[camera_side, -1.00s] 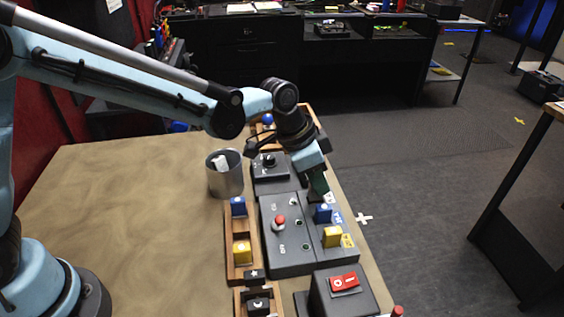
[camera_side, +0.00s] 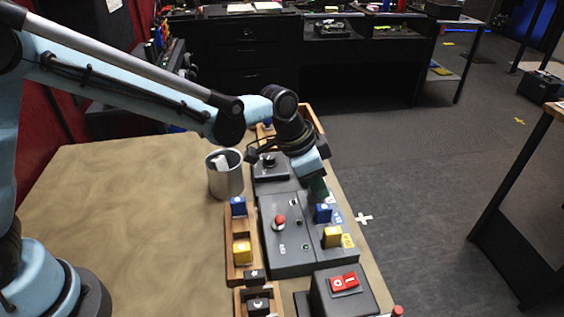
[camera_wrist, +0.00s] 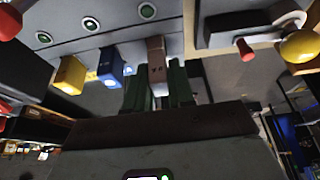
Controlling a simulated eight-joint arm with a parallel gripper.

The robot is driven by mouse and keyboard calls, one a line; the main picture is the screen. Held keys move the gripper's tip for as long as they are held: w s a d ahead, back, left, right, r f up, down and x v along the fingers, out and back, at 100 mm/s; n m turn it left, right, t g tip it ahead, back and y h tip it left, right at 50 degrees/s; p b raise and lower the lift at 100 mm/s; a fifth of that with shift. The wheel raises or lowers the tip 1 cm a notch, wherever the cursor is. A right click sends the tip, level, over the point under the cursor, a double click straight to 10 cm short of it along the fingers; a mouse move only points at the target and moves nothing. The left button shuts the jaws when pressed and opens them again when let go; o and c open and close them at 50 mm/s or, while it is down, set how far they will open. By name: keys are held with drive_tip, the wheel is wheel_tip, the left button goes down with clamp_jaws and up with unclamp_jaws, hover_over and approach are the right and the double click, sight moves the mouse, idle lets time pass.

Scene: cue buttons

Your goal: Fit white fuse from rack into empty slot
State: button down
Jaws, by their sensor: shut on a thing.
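My gripper (camera_side: 319,189) is low over the far end of the right-hand row of the dark fuse panel (camera_side: 276,238). In the wrist view its green fingers (camera_wrist: 158,90) are shut on a fuse block (camera_wrist: 157,57), taken as the white fuse; it looks dull pinkish-brown in the shade. The block stands against the panel, in line with the blue fuse (camera_wrist: 109,64) and yellow fuse (camera_wrist: 70,73). How deep it sits, and the slot under it, are hidden. In the side view the fingers hide the block.
A red rocker switch (camera_side: 344,282) is in front; a red button (camera_side: 279,221) is on the panel. The table's left is clear.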

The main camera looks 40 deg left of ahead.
drive_tip(key=shift+f, duration=0.55)
idle(0.4)
drive_tip(key=c, duration=0.7)
unclamp_jaws()
drive_tip(key=shift+c, duration=0.2)
drive_tip(key=shift+r, duration=3.5)
